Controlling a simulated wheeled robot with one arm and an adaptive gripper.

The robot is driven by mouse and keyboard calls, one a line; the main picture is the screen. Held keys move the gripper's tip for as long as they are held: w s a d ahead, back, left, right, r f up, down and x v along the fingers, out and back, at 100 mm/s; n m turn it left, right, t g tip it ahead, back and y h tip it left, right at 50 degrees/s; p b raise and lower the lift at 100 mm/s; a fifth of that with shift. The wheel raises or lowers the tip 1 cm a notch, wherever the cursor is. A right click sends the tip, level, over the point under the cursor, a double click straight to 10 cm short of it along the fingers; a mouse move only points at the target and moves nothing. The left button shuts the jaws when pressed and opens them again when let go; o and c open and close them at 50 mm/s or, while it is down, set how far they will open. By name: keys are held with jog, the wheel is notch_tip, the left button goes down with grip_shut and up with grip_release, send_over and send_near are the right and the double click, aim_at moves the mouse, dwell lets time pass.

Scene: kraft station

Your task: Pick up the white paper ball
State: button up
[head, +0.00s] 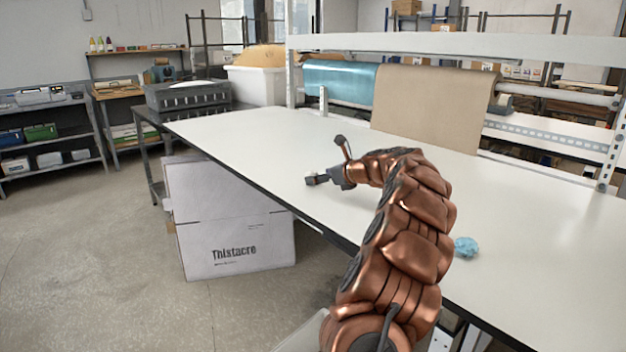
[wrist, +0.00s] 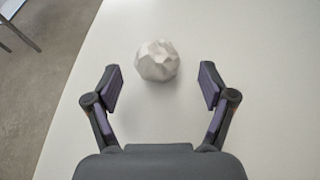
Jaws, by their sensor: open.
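The white paper ball (wrist: 157,61) is a crumpled, faceted lump on the white table (wrist: 265,75). In the wrist view it lies just ahead of my gripper (wrist: 161,88), a little left of the middle between the fingertips. The fingers are spread wide and nothing is between them. In the head view my gripper (head: 318,179) is low over the table's left part, near its front edge. I cannot make out the paper ball clearly in the head view.
A light blue crumpled ball (head: 466,247) lies on the table right of my arm. A brown paper sheet (head: 425,105) hangs at the back beside a blue roll (head: 340,77). A white box (head: 235,235) stands on the floor below the front edge. The table's right side is clear.

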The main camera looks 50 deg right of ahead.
jog(key=shift+x, duration=1.9)
jog(key=shift+a+f, duration=0.1)
jog(key=shift+a, duration=0.1)
jog(key=shift+c, duration=0.4)
jog(key=c, duration=0.8)
